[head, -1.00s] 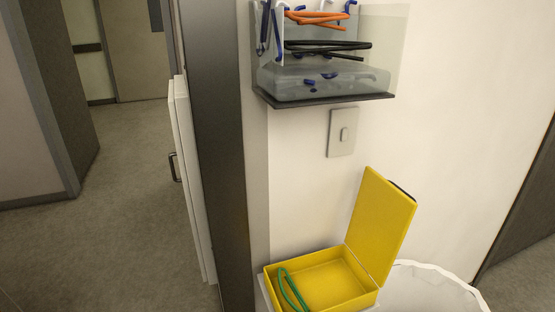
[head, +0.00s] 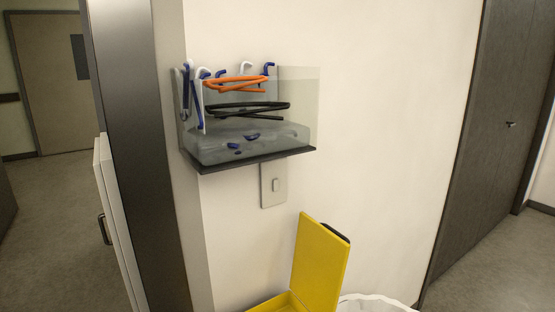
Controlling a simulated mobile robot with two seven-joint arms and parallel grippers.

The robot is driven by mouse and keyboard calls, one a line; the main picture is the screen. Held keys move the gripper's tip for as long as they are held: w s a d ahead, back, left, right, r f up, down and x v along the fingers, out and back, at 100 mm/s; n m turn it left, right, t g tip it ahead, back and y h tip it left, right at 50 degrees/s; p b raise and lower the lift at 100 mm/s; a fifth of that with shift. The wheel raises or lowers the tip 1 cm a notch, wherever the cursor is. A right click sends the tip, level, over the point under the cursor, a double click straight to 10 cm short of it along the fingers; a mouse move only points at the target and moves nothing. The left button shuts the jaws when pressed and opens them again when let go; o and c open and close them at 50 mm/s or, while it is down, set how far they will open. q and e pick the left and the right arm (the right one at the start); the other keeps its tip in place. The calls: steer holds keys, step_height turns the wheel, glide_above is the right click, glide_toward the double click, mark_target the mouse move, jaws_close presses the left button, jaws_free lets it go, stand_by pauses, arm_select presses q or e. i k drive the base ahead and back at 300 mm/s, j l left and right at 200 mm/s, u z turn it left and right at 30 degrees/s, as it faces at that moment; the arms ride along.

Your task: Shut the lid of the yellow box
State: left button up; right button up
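The yellow box (head: 284,303) is at the bottom edge of the head view, and most of its body is cut off by the frame. Its yellow lid (head: 319,262) stands up, open, hinged on the box's right side, with a dark part at its upper right corner. The inside of the box is mostly out of view now. Neither of my grippers shows in the head view.
A clear wall holder (head: 250,146) with orange, black, blue and white looped items hangs above the box. A light switch (head: 274,185) is below it. A white-rimmed bin (head: 375,303) is right of the box. A dark door (head: 475,140) stands at right.

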mark_target(321, 253)
steer(key=l+u, duration=0.1)
steer(key=u, duration=0.3)
steer(key=l+u, duration=0.15)
steer(key=u, duration=0.2)
steer(key=l+u, duration=0.3)
steer(key=k+l+u, duration=0.25)
steer(key=l, duration=0.15)
steer(key=k+l+u, duration=0.15)
steer(key=l, duration=0.25)
steer(key=l+u, duration=0.1)
steer(key=l, duration=0.25)
steer(key=k+l, duration=0.15)
steer(key=l, duration=0.2)
steer(key=k+l, duration=0.2)
steer(key=l, duration=0.15)
steer(key=k+l, duration=0.15)
steer(key=l, duration=0.2)
steer(key=k+l+u, duration=0.1)
steer(key=l, duration=0.25)
steer(key=k, duration=0.1)
